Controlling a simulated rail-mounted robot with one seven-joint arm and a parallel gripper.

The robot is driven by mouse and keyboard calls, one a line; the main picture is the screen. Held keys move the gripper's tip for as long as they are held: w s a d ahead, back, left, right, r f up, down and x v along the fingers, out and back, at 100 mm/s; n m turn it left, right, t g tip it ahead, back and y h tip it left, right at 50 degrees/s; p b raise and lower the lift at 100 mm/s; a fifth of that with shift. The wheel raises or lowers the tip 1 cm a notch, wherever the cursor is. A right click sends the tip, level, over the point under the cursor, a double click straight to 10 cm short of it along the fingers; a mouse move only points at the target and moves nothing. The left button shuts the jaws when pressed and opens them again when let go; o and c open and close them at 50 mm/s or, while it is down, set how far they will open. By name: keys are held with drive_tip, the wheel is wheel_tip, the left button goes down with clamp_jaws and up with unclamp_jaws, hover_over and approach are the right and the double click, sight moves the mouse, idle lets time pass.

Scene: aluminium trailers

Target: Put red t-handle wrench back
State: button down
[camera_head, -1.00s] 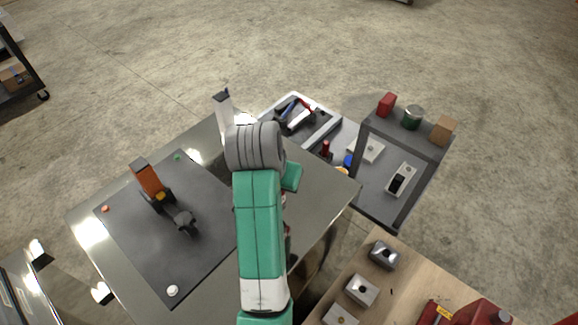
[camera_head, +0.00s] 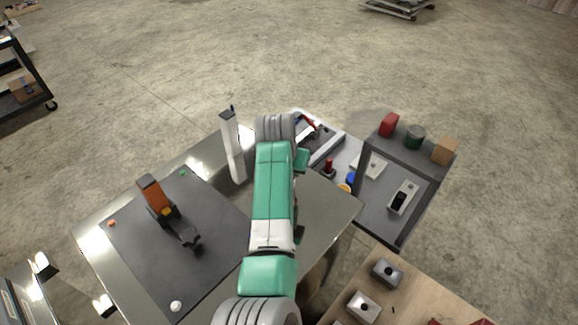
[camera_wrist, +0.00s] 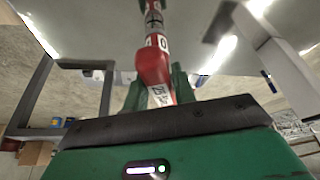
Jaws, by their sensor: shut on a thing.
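The red T-handle wrench (camera_wrist: 153,65) is in the wrist view, a red body with white number labels and a grey shaft running up to the top edge. My gripper (camera_wrist: 158,88) is shut on it, with a green finger on each side. The wrench's far end is out of the picture. In the head view my arm hides the gripper and the held wrench. I cannot tell there whether the wrench touches anything.
A metal table carries a dark mat (camera_head: 180,255) with an orange-and-black tool (camera_head: 158,200). A pale upright post (camera_head: 232,148) stands at its far side. A tool tray (camera_head: 326,150) lies behind my arm. A grey shelf (camera_head: 405,155) and wooden bench (camera_head: 410,305) stand to the right.

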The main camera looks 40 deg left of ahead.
drive_tip(key=c, duration=1.1)
unclamp_jaws()
drive_tip(key=shift+f, duration=0.15)
drive_tip(key=shift+c, duration=0.2)
drive_tip(key=v, duration=1.2)
drive_tip(key=shift+w, duration=0.1)
